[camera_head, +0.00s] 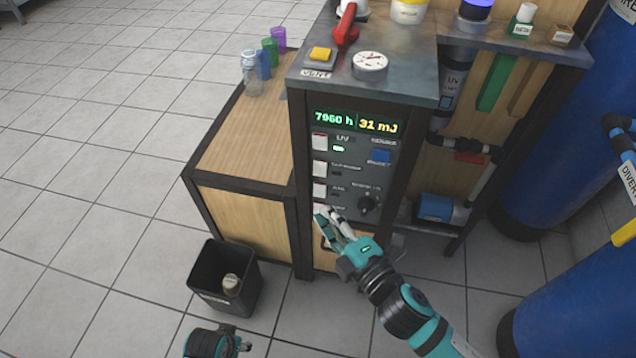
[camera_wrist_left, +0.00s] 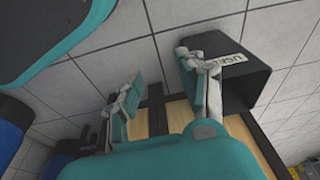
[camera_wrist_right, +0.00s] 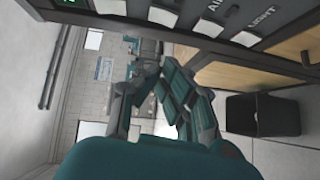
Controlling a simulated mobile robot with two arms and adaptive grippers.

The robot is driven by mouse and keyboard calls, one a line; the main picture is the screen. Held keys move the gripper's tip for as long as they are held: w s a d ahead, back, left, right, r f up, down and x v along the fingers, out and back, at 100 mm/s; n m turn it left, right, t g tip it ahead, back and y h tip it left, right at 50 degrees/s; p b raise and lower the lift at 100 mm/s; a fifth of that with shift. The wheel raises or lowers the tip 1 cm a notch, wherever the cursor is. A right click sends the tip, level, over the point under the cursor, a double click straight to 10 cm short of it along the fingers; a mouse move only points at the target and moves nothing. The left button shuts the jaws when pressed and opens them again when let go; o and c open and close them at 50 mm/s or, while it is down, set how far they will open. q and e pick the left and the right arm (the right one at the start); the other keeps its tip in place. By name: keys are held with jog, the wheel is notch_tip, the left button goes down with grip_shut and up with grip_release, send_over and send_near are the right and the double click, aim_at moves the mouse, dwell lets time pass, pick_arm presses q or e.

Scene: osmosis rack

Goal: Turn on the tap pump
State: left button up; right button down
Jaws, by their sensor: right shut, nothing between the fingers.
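The dark control panel (camera_head: 383,150) on the rack front carries a column of white switches. The top one, the UV switch (camera_head: 320,142), has a lit green lamp beside it. The second switch (camera_head: 319,168) and third switch (camera_head: 319,190) have dark lamps; their labels are too small to read surely in the head view. The lowest switch is largely hidden by my right gripper (camera_head: 326,216), which is shut and empty at the panel's lower left. The right wrist view shows AIR and LIGHT labels beside white switches (camera_wrist_right: 162,16). My left gripper (camera_wrist_left: 163,95) is open and empty.
A black knob (camera_head: 368,203) is right of my right gripper. A black bin (camera_head: 224,305) holding a small jar stands on the floor. A wooden cabinet (camera_head: 240,215) adjoins the panel. Coloured cups (camera_head: 270,52) stand on it. Large blue tanks (camera_head: 566,140) are at the right.

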aim_at(320, 168)
jog(key=w, duration=0.2)
jog(key=w+a, duration=0.1)
jog(key=w, duration=0.2)
jog(key=w+a+f, duration=0.1)
jog(key=w, duration=0.2)
jog(key=shift+w+a+b, duration=0.15)
jog(key=shift+b, duration=0.15)
pick_arm(q)
notch_tip(320, 168, up, 2)
jog(key=shift+w+r, duration=0.1)
pick_arm(e)
jog(key=shift+w, duration=0.3)
jog(key=shift+f, duration=0.1)
jog(key=shift+w+f+t+b, duration=0.15)
jog(key=shift+w+t+b, duration=0.15)
jog(key=shift+b, duration=0.6)
pick_arm(q)
jog(key=r, duration=0.2)
jog(key=w+r, duration=0.1)
jog(key=r, duration=0.1)
jog(key=shift+w+r, duration=0.1)
jog(key=shift+r, duration=0.3)
pick_arm(e)
jog(key=shift+s, duration=0.1)
